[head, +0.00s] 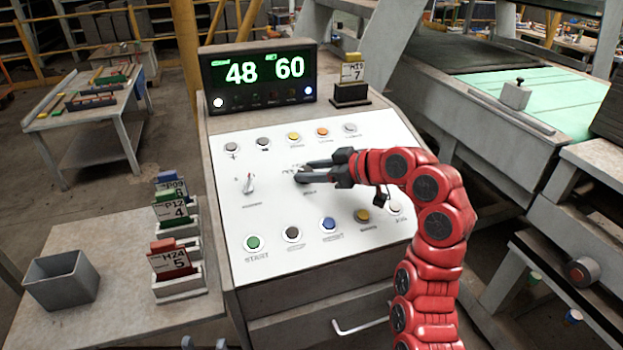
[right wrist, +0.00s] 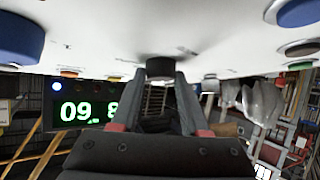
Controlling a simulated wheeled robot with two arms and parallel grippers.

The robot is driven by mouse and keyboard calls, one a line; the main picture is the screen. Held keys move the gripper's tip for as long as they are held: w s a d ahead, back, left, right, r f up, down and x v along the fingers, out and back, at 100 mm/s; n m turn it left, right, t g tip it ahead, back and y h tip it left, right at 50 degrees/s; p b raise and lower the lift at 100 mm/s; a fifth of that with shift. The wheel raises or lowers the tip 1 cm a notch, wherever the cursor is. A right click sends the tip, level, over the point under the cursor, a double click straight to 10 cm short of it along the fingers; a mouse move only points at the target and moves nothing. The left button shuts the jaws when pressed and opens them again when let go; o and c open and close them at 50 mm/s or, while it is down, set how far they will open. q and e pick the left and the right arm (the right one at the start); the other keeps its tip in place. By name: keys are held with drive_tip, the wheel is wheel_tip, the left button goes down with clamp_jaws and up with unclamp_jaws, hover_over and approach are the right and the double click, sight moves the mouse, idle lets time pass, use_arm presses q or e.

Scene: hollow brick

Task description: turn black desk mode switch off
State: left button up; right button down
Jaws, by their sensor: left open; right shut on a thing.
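The white control panel (head: 270,205) slopes up on the desk. The black mode switch (right wrist: 160,68) is a round dark knob on it, seen between the fingertips in the right wrist view. My right gripper (head: 305,171), on the red arm, reaches in from the right and is shut on this knob. In the head view the fingers largely hide the knob, so its setting cannot be read. Two grey tips of my left gripper (head: 205,343) show at the bottom edge, apart and empty, well away from the switch.
A silver lever switch (head: 249,184) stands left of the knob. Round buttons, such as the green one (head: 253,242) and blue one (head: 329,224), line the panel. A display (head: 258,76) reads 48 and 60. A grey bin (head: 62,281) and card holders (head: 180,285) stand at left.

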drive_tip(key=shift+f, duration=0.15)
drive_tip(key=shift+c, duration=2.1)
unclamp_jaws()
drive_tip(key=shift+a, duration=0.1)
drive_tip(key=b+v, duration=0.1)
drive_tip(key=v, duration=1.6)
drive_tip(key=shift+r, duration=0.2)
